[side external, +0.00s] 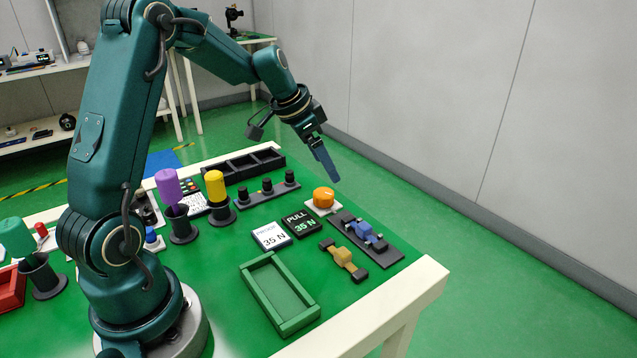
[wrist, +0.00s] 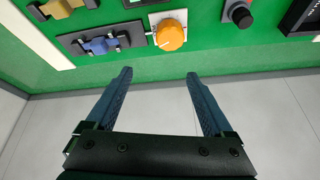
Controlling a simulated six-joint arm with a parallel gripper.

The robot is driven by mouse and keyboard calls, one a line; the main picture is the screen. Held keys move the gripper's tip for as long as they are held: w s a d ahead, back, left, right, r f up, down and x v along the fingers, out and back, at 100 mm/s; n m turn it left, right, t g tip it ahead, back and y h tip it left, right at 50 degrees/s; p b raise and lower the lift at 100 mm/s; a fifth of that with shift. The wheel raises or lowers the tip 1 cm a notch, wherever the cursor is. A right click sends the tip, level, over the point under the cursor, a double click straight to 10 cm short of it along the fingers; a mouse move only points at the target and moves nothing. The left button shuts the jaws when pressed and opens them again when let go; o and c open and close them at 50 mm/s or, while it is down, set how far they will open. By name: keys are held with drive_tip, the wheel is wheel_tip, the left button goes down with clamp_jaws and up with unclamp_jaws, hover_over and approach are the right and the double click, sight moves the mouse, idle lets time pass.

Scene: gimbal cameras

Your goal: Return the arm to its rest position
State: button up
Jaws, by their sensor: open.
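My gripper (side external: 327,160) is up in the air above the far right part of the green table (side external: 222,265), pointing down and to the right. In the wrist view my gripper (wrist: 160,78) shows two dark blue fingers spread wide apart with nothing between them. The orange round button (side external: 323,197) on its pale base lies below the gripper. It also shows in the wrist view (wrist: 170,36), beyond the fingertips and apart from them.
Near the right edge are a blue-handled part (side external: 366,232) on a dark plate and a yellow part (side external: 343,258). A green tray (side external: 280,295) lies in front. Purple (side external: 168,186) and yellow (side external: 215,184) cylinders stand in dark holders. A dark compartment box (side external: 243,164) is at the back.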

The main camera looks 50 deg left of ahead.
drive_tip(key=s+d+r+m+t, duration=0.2)
drive_tip(key=s+d+r, duration=0.5)
drive_tip(key=d+r, duration=0.4)
drive_tip(key=s+d+f+n, duration=0.1)
drive_tip(key=s+f+n, duration=0.1)
drive_tip(key=s, duration=0.5)
drive_tip(key=s+d+f+n+g, duration=0.1)
drive_tip(key=s+d+f+n, duration=0.1)
drive_tip(key=s, duration=0.5)
drive_tip(key=shift+s+f+n+g+y, duration=0.2)
drive_tip(key=shift+f+n+g+y, duration=0.15)
drive_tip(key=shift+f, duration=0.3)
drive_tip(key=shift+w+d, duration=0.1)
drive_tip(key=shift+d, duration=0.05)
idle(0.9)
